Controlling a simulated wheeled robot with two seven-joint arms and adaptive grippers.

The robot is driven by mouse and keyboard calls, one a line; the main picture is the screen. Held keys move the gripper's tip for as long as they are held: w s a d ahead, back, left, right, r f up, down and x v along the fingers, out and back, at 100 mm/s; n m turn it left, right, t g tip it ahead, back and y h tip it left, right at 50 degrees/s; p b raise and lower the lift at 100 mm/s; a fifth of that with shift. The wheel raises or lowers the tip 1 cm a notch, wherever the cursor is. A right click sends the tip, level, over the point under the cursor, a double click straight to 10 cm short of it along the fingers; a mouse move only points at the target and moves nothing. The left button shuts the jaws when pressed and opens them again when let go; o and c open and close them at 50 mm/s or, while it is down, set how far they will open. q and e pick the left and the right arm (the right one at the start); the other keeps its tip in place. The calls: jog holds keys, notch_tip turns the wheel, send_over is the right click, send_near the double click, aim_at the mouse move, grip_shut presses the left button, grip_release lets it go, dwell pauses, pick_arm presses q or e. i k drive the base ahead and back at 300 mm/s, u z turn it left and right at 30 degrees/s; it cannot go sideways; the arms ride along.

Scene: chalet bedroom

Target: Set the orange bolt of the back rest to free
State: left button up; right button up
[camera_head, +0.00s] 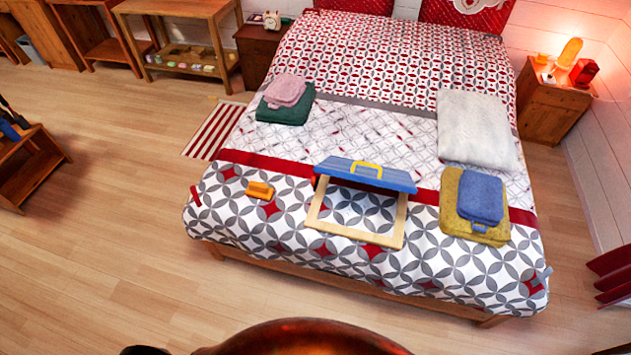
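The back rest lies on the bed near its foot end. It has a light wooden frame (355,237) lying on the cover and a blue panel (335,169) raised at a tilt along the frame's far side. A yellow loop-shaped handle (367,165) is on the blue panel. A small orange block-like piece (260,190) lies on the cover to the left of the back rest, apart from it. I cannot tell whether this is the bolt; no other orange part is clear on the back rest. Neither of my grippers is in view.
On the bed are a pink and green folded stack (285,99), a white folded blanket (475,130), and a blue item (480,196) on a yellow towel (453,220). A nightstand (550,107) stands right.

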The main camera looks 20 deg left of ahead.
aim_at(314, 183)
jog(key=z, duration=0.05)
jog(key=k, duration=0.55)
jog(key=u, duration=0.8)
jog(key=i, duration=1.2)
jog(key=z, duration=0.6)
